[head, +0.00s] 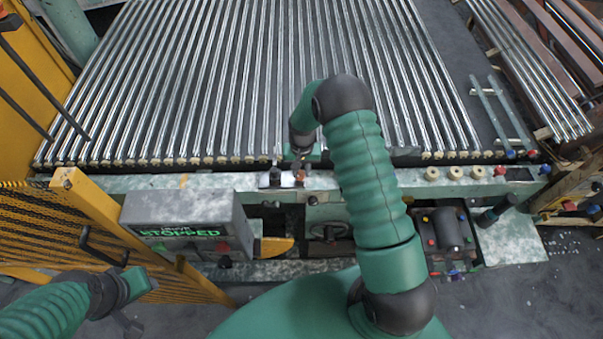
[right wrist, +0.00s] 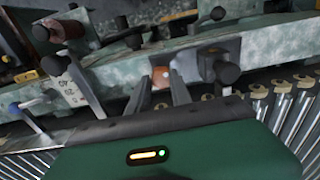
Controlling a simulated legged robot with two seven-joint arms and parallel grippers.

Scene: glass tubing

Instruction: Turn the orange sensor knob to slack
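The orange sensor knob (head: 300,177) sits on the pale green front rail, beside a dark fitting on a bright metal plate. In the right wrist view the orange knob (right wrist: 160,77) has a pale spot on its face. My right gripper (right wrist: 158,88) is open, with one finger on each side of the knob near the tips. I cannot tell whether either finger touches it. In the head view my right gripper (head: 298,158) is mostly hidden by its own wrist. My left gripper (head: 130,308) is at the lower left, far from the knob; its finger opening is unclear.
A grey box (head: 188,223) with a green "STOPPED" display stands left of the knob. Long glass tubes (head: 230,80) lie behind the rail. Several pale round knobs (head: 455,173) line the rail at right. A yellow mesh guard (head: 110,235) stands near my left arm.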

